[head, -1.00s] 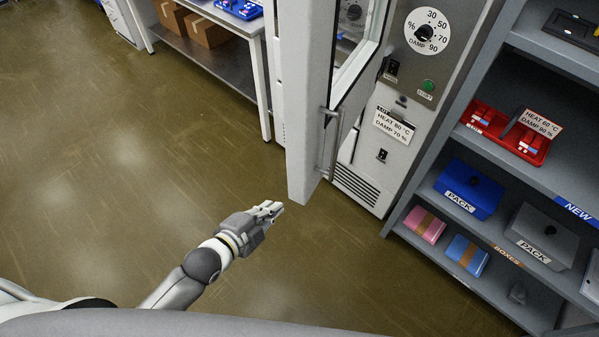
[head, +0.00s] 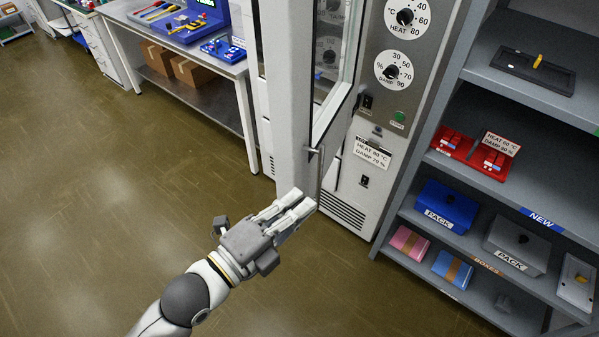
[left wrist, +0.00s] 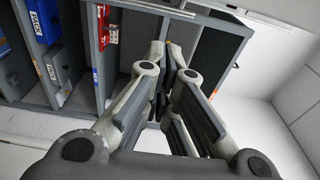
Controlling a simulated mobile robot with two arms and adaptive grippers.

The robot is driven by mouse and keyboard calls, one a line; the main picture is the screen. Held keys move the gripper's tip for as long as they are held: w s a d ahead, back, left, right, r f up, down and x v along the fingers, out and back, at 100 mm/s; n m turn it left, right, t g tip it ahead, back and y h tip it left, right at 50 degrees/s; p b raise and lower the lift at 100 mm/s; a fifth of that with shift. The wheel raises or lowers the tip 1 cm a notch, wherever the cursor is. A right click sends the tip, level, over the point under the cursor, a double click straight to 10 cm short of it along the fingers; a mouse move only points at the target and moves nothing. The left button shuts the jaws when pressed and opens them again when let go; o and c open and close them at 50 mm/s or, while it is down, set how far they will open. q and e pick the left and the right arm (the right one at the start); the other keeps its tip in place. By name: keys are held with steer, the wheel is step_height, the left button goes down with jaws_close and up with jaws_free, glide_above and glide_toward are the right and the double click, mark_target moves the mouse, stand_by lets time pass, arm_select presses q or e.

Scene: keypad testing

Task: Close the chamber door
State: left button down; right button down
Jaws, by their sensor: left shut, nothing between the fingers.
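The chamber door (head: 290,90) stands open in the head view, swung out toward me from the grey chamber (head: 385,120). It is a thick pale panel with a window and a vertical metal handle (head: 314,170) near its lower edge. My left gripper (head: 308,202) is shut and empty. Its fingertips appear just below the handle, overlapping the door's bottom in the picture; I cannot tell whether they touch it. In the left wrist view the fingers (left wrist: 172,50) come together, with shelving behind them and no door clearly visible. My right gripper is not in view.
A grey shelf unit (head: 425,222) with blue, grey and red boxes stands close to the chamber's right. A white bench (head: 190,40) with tools and cartons beneath stands at the back left. The floor (head: 110,200) at left and in front is clear.

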mark_target(299, 179)
arm_select(q)
steer(key=w+p, duration=0.3)
steer(key=w, duration=0.3)
steer(key=shift+d, duration=0.1)
steer(key=shift+d, duration=0.1)
stand_by(0.4)
